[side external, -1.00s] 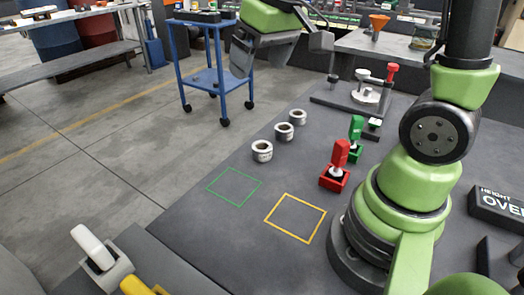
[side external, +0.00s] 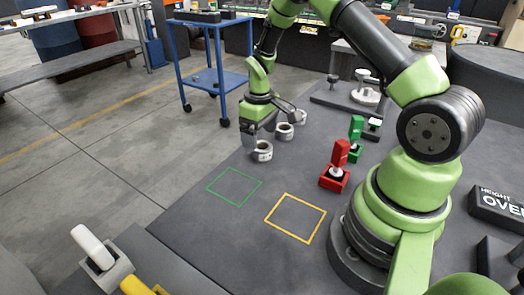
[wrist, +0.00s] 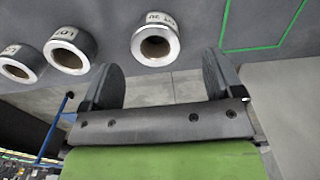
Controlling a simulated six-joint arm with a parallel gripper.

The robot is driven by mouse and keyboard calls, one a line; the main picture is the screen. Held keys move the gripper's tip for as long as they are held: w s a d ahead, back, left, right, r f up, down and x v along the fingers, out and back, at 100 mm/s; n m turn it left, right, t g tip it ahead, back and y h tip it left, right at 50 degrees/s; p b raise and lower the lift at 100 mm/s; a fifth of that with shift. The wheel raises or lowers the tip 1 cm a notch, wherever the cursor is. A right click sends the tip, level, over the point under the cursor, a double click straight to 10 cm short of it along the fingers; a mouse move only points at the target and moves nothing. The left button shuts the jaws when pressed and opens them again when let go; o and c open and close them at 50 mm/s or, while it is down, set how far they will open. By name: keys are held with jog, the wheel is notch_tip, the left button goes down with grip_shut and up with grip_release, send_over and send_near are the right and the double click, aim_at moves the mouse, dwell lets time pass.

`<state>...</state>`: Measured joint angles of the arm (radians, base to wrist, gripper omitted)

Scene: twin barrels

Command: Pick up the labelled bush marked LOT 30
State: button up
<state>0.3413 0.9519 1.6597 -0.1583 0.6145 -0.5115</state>
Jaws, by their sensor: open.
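Three short grey-white hollow bushes stand in a row on the dark bench. The front bush, closest to the green outline, shows in the side view (side external: 263,155) and in the wrist view (wrist: 155,58). Its label in the wrist view is small and upside down, seemingly ending in 30. The middle bush (side external: 284,132) and rear bush (side external: 299,117) are partly behind my gripper in the side view; the wrist view shows both to the left. My gripper (side external: 270,126), also in the wrist view (wrist: 162,62), is open and empty, with the front bush just beyond its fingertips.
A green outline (side external: 235,187) and a yellow outline (side external: 296,218) mark bare bench in front. Red (side external: 334,178) and green (side external: 355,140) clamp-like pieces stand to the right. A blue cart (side external: 209,80) stands on the floor beyond the bench.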

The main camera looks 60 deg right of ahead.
aim_at(262, 147)
jog(key=f, duration=0.5)
jog(key=shift+s+d, duration=0.1)
jog(key=shift+d, duration=0.15)
jog(key=c, duration=1.2)
jog(key=shift+r, duration=0.1)
